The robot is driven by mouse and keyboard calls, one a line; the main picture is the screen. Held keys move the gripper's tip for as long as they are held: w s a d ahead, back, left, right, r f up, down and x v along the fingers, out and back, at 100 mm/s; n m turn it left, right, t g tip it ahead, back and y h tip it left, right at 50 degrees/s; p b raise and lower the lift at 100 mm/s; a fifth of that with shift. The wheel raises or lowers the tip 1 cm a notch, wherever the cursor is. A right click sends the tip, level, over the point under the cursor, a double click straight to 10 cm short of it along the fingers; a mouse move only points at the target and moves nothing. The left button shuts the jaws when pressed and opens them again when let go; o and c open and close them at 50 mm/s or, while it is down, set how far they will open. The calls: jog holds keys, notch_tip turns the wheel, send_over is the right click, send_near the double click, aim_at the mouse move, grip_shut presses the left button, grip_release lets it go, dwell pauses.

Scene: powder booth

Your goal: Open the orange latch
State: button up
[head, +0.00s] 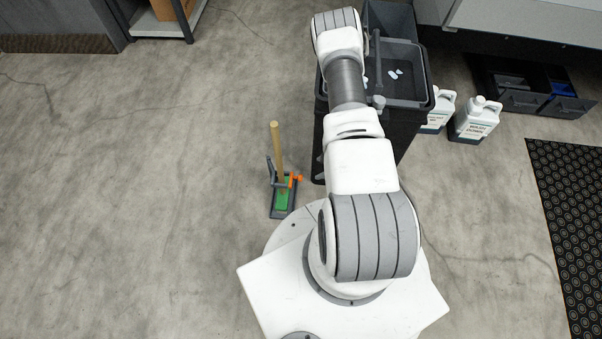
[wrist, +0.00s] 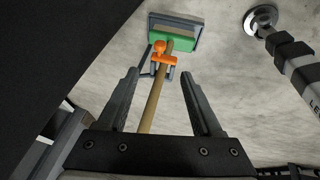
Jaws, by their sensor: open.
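The orange latch (head: 295,179) sits on a small floor stand with a grey base (head: 280,213) and a green pad (head: 282,200), left of the dark cart. A wooden pole (head: 277,150) stands upright in it. In the wrist view the orange latch (wrist: 163,59) crosses the pole (wrist: 153,105) just in front of the green part (wrist: 158,44). My gripper (wrist: 160,74) is open, its two fingers on either side of the pole in the picture, pointing toward the latch. I cannot tell whether they touch anything. In the head view my gripper is hidden by my arm.
A dark cart with a bucket (head: 412,90) stands beside the floor stand and partly behind my arm. Two white-topped jugs (head: 475,122) (head: 441,108), open dark drawers (head: 525,100) and a black mat (head: 570,215) lie to the right. The floor at left is clear.

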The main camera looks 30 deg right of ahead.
jog(key=b+x, duration=0.6)
jog(key=x, duration=1)
jog(key=shift+w+f, duration=0.2)
jog(key=shift+f, duration=0.1)
grip_shut()
dwell(0.6)
